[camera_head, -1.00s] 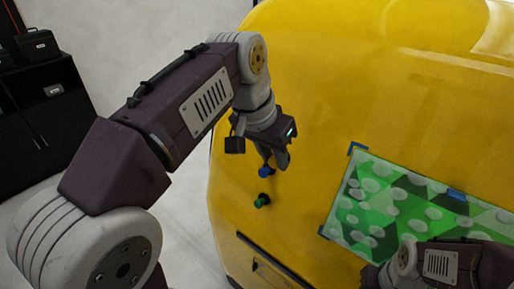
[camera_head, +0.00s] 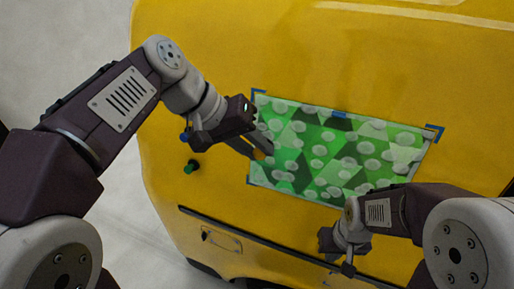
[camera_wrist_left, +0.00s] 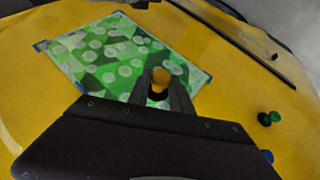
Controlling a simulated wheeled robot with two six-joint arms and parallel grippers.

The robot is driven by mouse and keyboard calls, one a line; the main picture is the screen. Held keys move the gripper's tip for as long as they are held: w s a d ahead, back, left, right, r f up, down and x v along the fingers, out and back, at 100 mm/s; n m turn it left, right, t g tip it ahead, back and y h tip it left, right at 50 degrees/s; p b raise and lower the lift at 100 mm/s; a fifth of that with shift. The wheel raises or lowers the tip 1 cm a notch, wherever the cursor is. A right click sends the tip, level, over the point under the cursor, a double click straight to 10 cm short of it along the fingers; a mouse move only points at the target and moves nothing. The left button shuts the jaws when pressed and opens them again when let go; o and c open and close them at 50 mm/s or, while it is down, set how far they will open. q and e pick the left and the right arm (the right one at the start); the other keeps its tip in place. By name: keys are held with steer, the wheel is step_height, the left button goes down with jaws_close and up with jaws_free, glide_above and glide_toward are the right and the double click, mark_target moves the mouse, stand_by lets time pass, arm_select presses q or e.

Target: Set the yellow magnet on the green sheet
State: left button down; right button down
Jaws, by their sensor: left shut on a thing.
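The green sheet (camera_head: 330,150), patterned with triangles and pale dots, lies on the yellow vehicle panel (camera_head: 300,50). It also shows in the left wrist view (camera_wrist_left: 100,55). My left gripper (camera_head: 264,150) is at the sheet's left edge in the head view. In the left wrist view its fingers are shut on the yellow magnet (camera_wrist_left: 161,76), which has a dark lower part. In the head view the magnet cannot be made out. Whether it touches the sheet cannot be told. My right gripper (camera_head: 338,250) is below the sheet, with its jaws unclear.
A blue magnet (camera_head: 184,137) and a green magnet (camera_head: 192,167) sit on the panel left of the sheet. Blue tape pieces (camera_head: 435,133) mark the sheet's edge. A dark trim strip (camera_head: 240,231) runs below. The panel above the sheet is clear.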

arm_select(q)
steer(key=shift+w+d, duration=0.2)
steer(key=w+d+f+p, duration=0.1)
steer(key=w+d+p, duration=0.1)
steer(key=w, duration=0.4)
steer(key=shift+d, duration=0.2)
steer(key=shift+w+a+f, duration=0.1)
steer(key=shift+w+p, duration=0.15)
steer(key=shift+p, duration=0.2)
steer(key=shift+w+d+f+p, duration=0.1)
steer(key=shift+w+d+p, duration=0.25)
steer(key=shift+w, duration=0.2)
stand_by(1.2)
